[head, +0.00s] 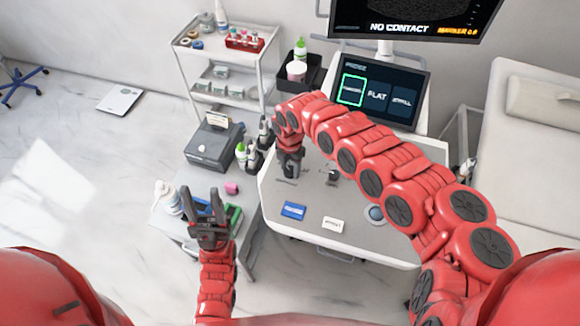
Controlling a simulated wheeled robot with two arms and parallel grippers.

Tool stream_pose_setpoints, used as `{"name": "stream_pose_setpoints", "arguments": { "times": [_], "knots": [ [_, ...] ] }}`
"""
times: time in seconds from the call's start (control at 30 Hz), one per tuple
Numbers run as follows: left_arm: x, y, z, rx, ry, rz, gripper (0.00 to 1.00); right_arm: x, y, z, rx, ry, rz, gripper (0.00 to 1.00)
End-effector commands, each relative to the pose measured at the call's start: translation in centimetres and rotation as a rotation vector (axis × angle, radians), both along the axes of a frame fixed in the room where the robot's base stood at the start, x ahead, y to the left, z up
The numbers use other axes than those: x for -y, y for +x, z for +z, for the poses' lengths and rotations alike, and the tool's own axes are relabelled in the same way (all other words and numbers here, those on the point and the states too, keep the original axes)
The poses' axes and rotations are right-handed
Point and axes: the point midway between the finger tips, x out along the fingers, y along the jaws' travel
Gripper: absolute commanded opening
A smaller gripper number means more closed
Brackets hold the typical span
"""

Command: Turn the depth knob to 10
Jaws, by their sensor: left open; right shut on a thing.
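The ultrasound console (270,200) has a pale grey panel in the middle of the view. My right gripper (288,172) points down at the panel's left side, shut on what looks like a knob. The gripper mostly hides this knob, and its setting cannot be read. Another small dark knob (332,175) stands to the right, apart from the gripper. I cannot tell from the labels which one is the depth knob. My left gripper (207,203) is open and empty, over the small side table left of the console.
A monitor (410,18) reads "NO CONTACT". Below it, a touch screen (378,95) shows several tiles, one outlined green. A blue card (293,211) and a white card (333,224) lie on the panel. A white bottle (168,198) stands near my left gripper. A bed (530,150) is at right.

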Motion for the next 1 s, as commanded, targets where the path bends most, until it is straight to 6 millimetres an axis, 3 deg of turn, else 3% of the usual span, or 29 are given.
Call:
{"name": "stream_pose_setpoints", "arguments": {
  "times": [0.47,1.0],
  "knots": [
    [0.0,0.0,-0.3,0.000,0.000,0.000,0.50,0.0,0.0,-0.1,0.000,-0.001,-0.093,0.00],
    [0.0,0.0,-1.1,0.000,0.000,0.000,0.50,0.0,0.1,0.0,0.003,0.000,-0.563,0.00]
  ]
}}
